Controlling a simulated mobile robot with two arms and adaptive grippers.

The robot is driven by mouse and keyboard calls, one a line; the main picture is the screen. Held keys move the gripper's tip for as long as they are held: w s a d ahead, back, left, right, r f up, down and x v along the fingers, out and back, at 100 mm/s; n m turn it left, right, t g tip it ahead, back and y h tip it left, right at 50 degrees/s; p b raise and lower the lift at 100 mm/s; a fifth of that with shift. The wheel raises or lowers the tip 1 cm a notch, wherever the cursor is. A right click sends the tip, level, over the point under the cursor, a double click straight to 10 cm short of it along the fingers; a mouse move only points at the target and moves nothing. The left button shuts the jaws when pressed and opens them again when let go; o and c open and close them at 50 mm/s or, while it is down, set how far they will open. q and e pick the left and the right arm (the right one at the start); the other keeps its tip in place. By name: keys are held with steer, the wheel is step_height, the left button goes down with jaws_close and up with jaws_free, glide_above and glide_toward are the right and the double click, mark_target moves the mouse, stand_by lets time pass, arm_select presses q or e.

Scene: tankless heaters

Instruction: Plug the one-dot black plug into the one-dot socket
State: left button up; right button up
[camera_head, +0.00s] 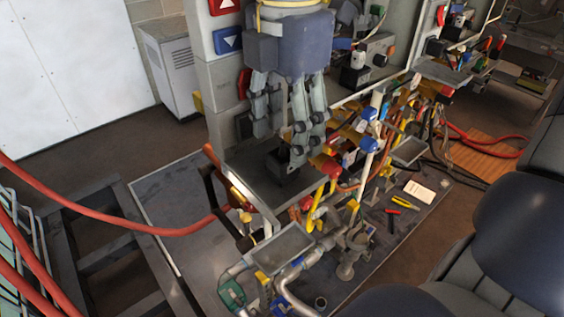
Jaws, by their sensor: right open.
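My right gripper (287,138) comes down from the top centre with its fingers pointing downward, open. A small black block (279,163), which may be the black plug, sits on a dark tray (262,190) just below the fingertips. I cannot tell whether the fingers touch it, and no dot is readable on it. Which fitting is the one-dot socket cannot be told; the gripper hides part of the panel behind it. My left gripper is not in view.
Pipes and valves with red, blue and yellow handles (320,205) crowd the space right of the tray. A red hose (130,228) crosses at left. A white cabinet (172,65) stands behind.

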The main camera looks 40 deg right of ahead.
mark_target(283, 154)
steer(key=shift+f, duration=0.2)
steer(key=f+p, duration=0.1)
steer(key=f, duration=0.1)
steer(key=f+p, duration=0.1)
steer(key=f, duration=0.1)
steer(key=shift+w+a+p, duration=0.2)
steer(key=shift+p, duration=0.1)
steer(key=shift+f, duration=0.4)
steer(key=shift+s, duration=0.1)
steer(key=c, duration=1.1)
